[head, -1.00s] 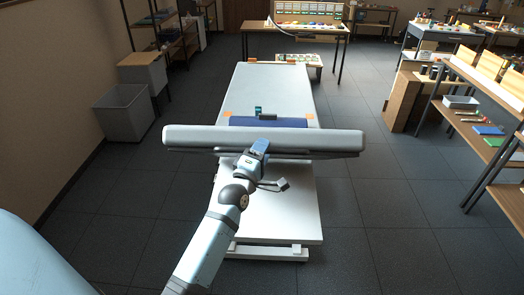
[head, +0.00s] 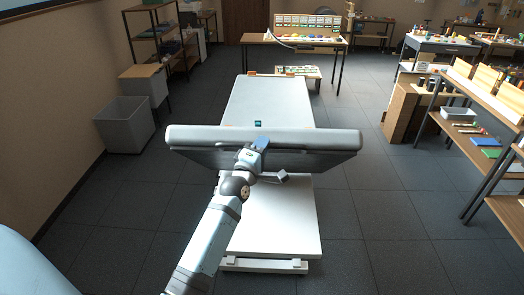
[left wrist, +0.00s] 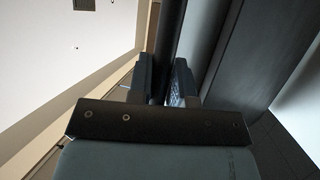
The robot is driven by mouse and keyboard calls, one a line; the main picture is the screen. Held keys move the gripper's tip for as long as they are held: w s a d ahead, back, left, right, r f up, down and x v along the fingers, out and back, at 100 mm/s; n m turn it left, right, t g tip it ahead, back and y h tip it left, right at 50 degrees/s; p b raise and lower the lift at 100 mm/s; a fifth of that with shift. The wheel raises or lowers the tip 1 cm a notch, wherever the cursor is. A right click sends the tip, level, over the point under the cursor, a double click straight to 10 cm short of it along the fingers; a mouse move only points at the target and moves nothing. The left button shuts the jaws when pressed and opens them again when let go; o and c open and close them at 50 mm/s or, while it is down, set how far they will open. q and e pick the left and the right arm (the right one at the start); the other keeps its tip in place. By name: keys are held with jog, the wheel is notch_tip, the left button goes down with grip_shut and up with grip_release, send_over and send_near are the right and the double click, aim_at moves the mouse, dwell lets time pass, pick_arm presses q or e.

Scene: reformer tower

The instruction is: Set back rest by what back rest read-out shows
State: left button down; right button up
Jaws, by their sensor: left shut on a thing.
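The back rest (head: 330,138) is a wide grey padded panel across the near half of the long grey bed (head: 268,95). It is raised at a tilt, and its darker underside faces me. My left gripper (head: 260,144) is at the middle of its near edge, shut on it. In the left wrist view the two fingers (left wrist: 167,82) close around a dark edge of the back rest (left wrist: 169,40). A small teal item (head: 258,123) shows just beyond the top edge. It may be the read-out, but it is too small to read. My right gripper is not in view.
A white base panel (head: 272,225) lies below the back rest. A grey bin (head: 123,125) stands at the left, shelves (head: 490,120) and cardboard boxes (head: 408,108) at the right. A table with colourful items (head: 295,40) is beyond the bed. The floor on both sides is clear.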

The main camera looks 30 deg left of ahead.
pick_arm(q)
jog(key=c, duration=1.1)
grip_release()
jog(key=shift+o, duration=0.2)
jog(key=shift+s+d+f, duration=0.1)
jog(key=shift+s, duration=0.1)
jog(key=b+v, duration=0.3)
jog(key=v, duration=1)
jog(key=shift+s, duration=0.2)
jog(key=shift+d, duration=0.1)
